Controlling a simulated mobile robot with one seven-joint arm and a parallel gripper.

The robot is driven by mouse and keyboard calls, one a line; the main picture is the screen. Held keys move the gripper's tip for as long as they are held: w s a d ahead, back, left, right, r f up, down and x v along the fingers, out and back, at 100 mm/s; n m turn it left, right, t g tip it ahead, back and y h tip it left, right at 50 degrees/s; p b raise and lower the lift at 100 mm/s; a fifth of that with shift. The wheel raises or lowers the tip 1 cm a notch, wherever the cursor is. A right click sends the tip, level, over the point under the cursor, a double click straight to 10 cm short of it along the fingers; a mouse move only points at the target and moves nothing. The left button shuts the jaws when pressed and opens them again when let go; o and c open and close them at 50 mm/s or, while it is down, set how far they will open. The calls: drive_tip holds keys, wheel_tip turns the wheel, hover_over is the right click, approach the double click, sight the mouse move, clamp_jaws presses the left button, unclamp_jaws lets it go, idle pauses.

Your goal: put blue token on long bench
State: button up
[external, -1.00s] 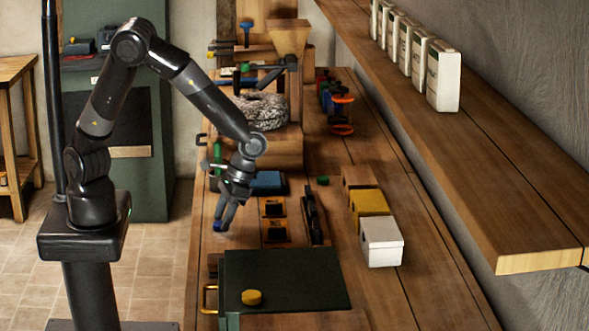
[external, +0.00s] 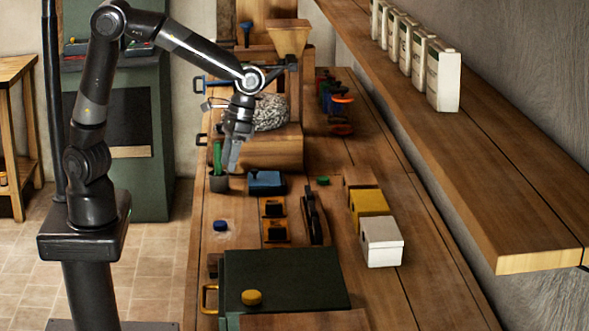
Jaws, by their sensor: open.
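The blue token (external: 221,226) lies on the long bench (external: 350,290), near its left edge, with bare wood around it. A pale patch shows just below it. My gripper (external: 233,168) is open and empty, raised above the bench farther back than the token, close in the picture to the dark pot with a green thing. The gripper and the token are clearly apart.
A dark green box (external: 285,275) with a yellow disc (external: 251,297) on top stands in front. A blue block (external: 266,182) and a dark pot (external: 219,183) stand behind the token. White (external: 382,243) and yellow (external: 369,203) boxes stand to the right.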

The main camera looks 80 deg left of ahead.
drive_tip(key=s+a+r+m+t+y, duration=0.1)
drive_tip(key=s+a+r+t, duration=0.3)
drive_tip(key=s, duration=0.4)
drive_tip(key=s+a+r+m+t, duration=0.1)
drive_tip(key=s+a+r+t, duration=0.3)
drive_tip(key=s, duration=0.5)
drive_tip(key=shift+a+r+m+t+y, duration=0.3)
drive_tip(key=shift+a+r+y, duration=0.1)
drive_tip(key=shift+a, duration=0.4)
